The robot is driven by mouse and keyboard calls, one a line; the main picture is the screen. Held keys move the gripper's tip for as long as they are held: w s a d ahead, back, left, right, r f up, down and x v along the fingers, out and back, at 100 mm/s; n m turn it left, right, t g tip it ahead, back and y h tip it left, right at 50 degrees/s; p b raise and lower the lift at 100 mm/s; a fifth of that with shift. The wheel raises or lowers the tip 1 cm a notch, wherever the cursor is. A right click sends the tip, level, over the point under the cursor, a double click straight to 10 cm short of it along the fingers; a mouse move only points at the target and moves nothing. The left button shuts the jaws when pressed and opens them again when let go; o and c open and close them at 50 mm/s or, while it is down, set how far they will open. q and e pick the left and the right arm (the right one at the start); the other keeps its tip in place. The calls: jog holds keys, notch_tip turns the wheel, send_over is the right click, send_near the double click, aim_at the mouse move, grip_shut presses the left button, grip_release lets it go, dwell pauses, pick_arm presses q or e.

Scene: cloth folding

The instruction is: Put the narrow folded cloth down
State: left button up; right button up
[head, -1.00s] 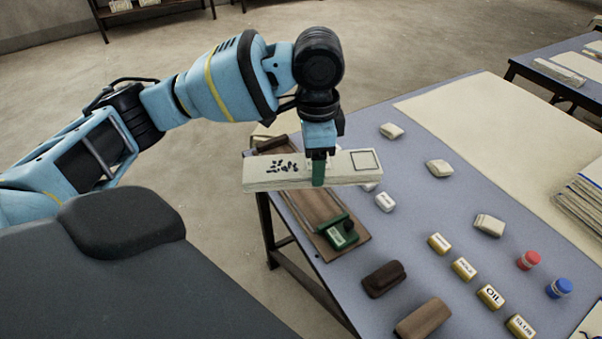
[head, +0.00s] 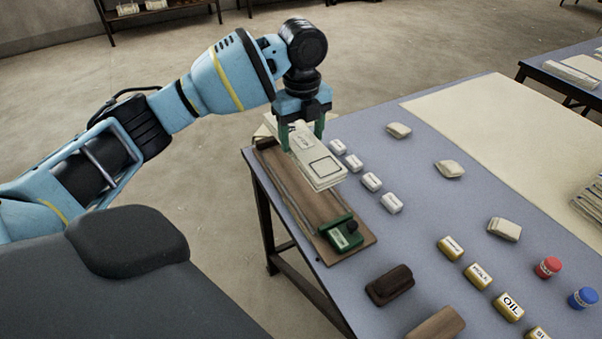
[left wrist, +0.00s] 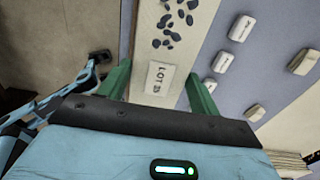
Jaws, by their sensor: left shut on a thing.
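The narrow folded cloth (head: 318,166) is a flat cream strip with dark marks and a printed square near its near end. My left gripper (head: 301,132) is shut on it, with one green finger along each long side. The cloth lies lengthwise over the far part of a brown wooden board (head: 315,211) with rails. I cannot tell whether it touches the board. In the left wrist view the cloth (left wrist: 170,45) runs between the fingers, showing dark blotches and a "LOT" label. My right gripper is out of view.
A green block (head: 345,236) sits on the board's near end. Small white blocks (head: 371,181) stand close to the right. Dark (head: 389,285) and brown (head: 436,325) blocks lie nearer. Gold tins (head: 479,275), a red jar (head: 547,267) and a blue jar (head: 583,298) stand right on the blue-grey table (head: 420,220).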

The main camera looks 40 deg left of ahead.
pick_arm(q)
send_over(302, 182)
notch_tip(302, 182, down, 5)
jog(key=shift+r+b, duration=0.2)
jog(key=shift+b, duration=0.15)
jog(key=shift+f, duration=0.45)
notch_tip(302, 182, down, 4)
jog(key=shift+f+b, duration=0.2)
jog(key=shift+b, duration=0.2)
jog(key=shift+f, duration=0.15)
jog(key=o, duration=1.1)
jog(key=shift+c, duration=0.2)
